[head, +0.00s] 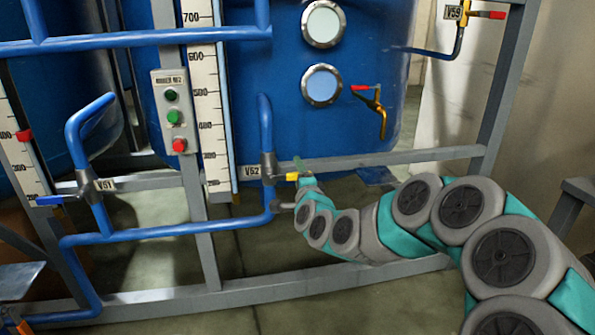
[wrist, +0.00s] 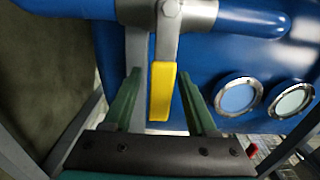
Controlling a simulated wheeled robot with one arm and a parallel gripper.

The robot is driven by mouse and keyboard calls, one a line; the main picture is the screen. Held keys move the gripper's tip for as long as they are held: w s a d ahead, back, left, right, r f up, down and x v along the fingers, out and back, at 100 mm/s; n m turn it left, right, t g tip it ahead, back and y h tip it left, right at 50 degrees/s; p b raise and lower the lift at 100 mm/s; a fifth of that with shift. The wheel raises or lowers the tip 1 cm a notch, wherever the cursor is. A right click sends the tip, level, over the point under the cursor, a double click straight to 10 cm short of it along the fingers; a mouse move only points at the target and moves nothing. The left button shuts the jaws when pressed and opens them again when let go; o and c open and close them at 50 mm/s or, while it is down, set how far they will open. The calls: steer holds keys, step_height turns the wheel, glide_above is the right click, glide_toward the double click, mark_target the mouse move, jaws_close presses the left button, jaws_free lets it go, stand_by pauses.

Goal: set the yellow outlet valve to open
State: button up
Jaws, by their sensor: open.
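The yellow outlet valve handle (head: 291,177) is on the blue pipe beside the label V52 (head: 252,171) in the head view. In the wrist view the yellow handle (wrist: 162,92) hangs from a grey valve stem, in line with the picture's vertical and across the blue pipe. My gripper (wrist: 158,78) is open, with one green finger on each side of the handle. Gaps show between the handle and both fingers. In the head view my gripper (head: 294,184) is at the handle, and its fingers are partly hidden.
A blue-handled valve V51 (head: 62,199) is at the left, and a red-handled valve V59 (head: 486,14) is at the upper right. A button box (head: 173,112) and a blue tank (head: 345,125) stand behind. Grey frame bars (head: 420,156) run close around my arm.

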steer(key=shift+w+a, duration=0.15)
steer(key=shift+w, duration=0.3)
jaws_close()
stand_by(0.3)
steer(key=shift+f, duration=0.1)
stand_by(0.8)
